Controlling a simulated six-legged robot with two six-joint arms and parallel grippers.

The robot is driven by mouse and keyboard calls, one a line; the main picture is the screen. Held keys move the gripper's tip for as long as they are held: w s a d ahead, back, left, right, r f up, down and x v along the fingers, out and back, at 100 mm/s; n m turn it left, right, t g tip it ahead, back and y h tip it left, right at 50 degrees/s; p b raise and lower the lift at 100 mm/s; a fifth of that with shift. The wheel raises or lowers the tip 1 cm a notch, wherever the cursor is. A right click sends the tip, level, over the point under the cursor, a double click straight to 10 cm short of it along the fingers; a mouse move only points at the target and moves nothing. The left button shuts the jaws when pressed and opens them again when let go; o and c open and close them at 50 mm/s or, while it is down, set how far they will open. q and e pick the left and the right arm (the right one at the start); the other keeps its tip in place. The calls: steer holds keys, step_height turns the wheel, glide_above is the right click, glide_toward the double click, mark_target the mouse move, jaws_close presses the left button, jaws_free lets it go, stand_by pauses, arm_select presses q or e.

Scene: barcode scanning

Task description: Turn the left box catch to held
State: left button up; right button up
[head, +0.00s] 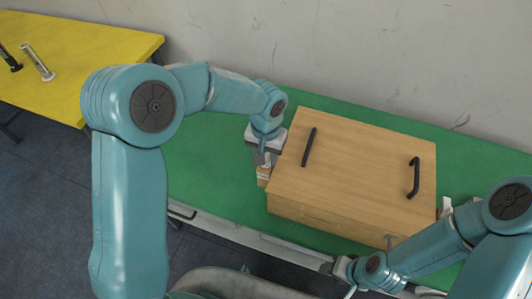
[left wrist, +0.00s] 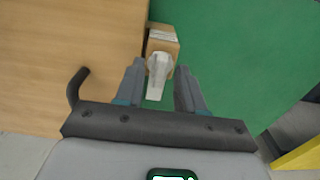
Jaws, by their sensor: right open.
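A wooden box (head: 350,175) with a flat lid and two black handles stands on a green table. At its left side is a small wooden block (head: 263,174) with a pale label. In the left wrist view this block (left wrist: 162,42) carries a pale grey-white lever, the left catch (left wrist: 158,72), pointing toward my gripper. My left gripper (left wrist: 161,70) is open, with one finger on each side of the lever and gaps visible. In the head view the left gripper (head: 265,157) hides most of the catch. My right gripper (head: 342,268) is open near the box's front edge.
Green tabletop (head: 205,160) is clear left of the box.

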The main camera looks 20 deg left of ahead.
arm_select(q)
steer(key=shift+s, duration=0.1)
steer(key=shift+w, duration=0.25)
jaws_close()
steer(key=shift+s, duration=0.1)
steer(key=shift+m, duration=0.3)
steer(key=m, duration=0.3)
steer(key=shift+m+b, duration=0.3)
steer(key=m, duration=0.9)
steer(key=shift+r, duration=0.1)
steer(key=shift+m+p, duration=0.6)
steer(key=shift+m, duration=1.7)
